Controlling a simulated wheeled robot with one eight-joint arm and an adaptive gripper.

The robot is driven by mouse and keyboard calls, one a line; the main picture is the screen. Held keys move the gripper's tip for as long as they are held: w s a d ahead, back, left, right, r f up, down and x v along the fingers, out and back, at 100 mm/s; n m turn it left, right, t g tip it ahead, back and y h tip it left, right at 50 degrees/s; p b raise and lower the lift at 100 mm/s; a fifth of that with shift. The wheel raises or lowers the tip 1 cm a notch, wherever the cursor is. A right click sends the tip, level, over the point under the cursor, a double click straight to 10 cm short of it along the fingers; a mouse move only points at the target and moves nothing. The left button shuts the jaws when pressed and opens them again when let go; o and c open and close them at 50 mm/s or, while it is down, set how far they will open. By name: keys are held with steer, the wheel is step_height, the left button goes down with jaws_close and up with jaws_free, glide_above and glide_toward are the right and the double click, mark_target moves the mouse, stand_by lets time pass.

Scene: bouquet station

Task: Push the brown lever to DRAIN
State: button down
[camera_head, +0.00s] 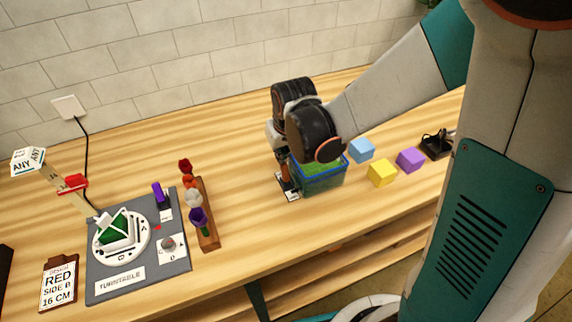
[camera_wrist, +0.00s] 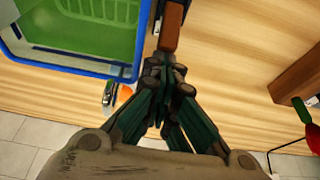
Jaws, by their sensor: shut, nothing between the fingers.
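The brown lever (camera_wrist: 171,28) stands at the top middle of the wrist view, beside the blue-rimmed tank. In the head view a brown upright part (camera_head: 283,158) shows just left of the tank, with a small black and white base plate (camera_head: 289,192) below it; its lettering is too small to read. My gripper (camera_wrist: 165,66) is shut and empty, with its fingertips right at the lever's near end; I cannot tell whether they touch. In the head view my wrist hides most of the gripper. The blue-rimmed clear tank (camera_head: 322,182) has green contents and also shows in the wrist view (camera_wrist: 75,62).
Blue (camera_head: 361,149), yellow (camera_head: 381,173) and purple (camera_head: 410,159) blocks lie right of the tank. A wooden flower rack (camera_head: 209,228) and the turntable board (camera_head: 103,287) stand left. Bare table lies between rack and tank. A small orange part (camera_wrist: 126,92) shows beside the tank.

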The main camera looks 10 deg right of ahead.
steer(key=s+f+g, duration=0.1)
steer(key=s, duration=0.1)
steer(key=s+d+f+g, duration=0.1)
steer(key=s, duration=0.2)
steer(key=s+f+g, duration=0.1)
steer(key=s, duration=0.2)
steer(key=shift+s+d+g+h, duration=0.2)
steer(key=shift+d+g+h, duration=0.15)
steer(key=shift+g+h, duration=0.05)
steer(key=shift+w+a+r+p, duration=0.1)
steer(key=shift+w+a+p, duration=0.15)
steer(key=shift+w, duration=0.55)
steer(key=shift+w+r+p, duration=0.1)
steer(key=shift+r+p, duration=0.2)
steer(key=shift+p, duration=0.05)
steer(key=shift+r+p, duration=0.45)
steer(key=shift+r, duration=0.1)
step_height(320, 180, up, 5)
steer(key=p, duration=0.3)
steer(key=shift+f, duration=0.1)
steer(key=shift+w+d, duration=0.1)
